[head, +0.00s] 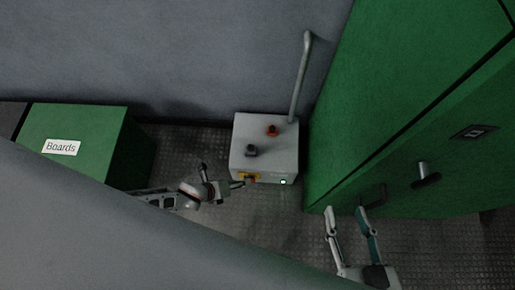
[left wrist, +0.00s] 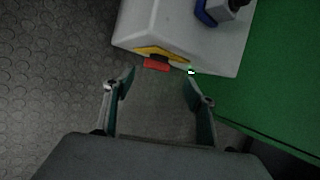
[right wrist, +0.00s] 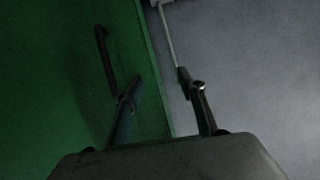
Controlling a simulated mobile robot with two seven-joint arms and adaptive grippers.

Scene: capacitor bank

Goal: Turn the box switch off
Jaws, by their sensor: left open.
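The grey box (head: 265,148) stands on the floor against the wall. Its switch (head: 251,177), a red handle on a yellow plate, is on the front face near the bottom. In the left wrist view the red switch handle (left wrist: 156,64) lies just beyond and between the fingertips. A small green light (head: 283,181) glows to its right. My left gripper (head: 222,176) is open in front of the switch, with no clear contact visible. My right gripper (head: 345,208) is open and empty, in front of the green cabinet.
The tall green cabinet (head: 400,100) with a handle (head: 425,174) stands close at the right. A green box labelled Boards (head: 62,147) is at the left. A dark knob (head: 251,151), a red knob (head: 271,131) and a grey conduit (head: 300,80) are on the grey box.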

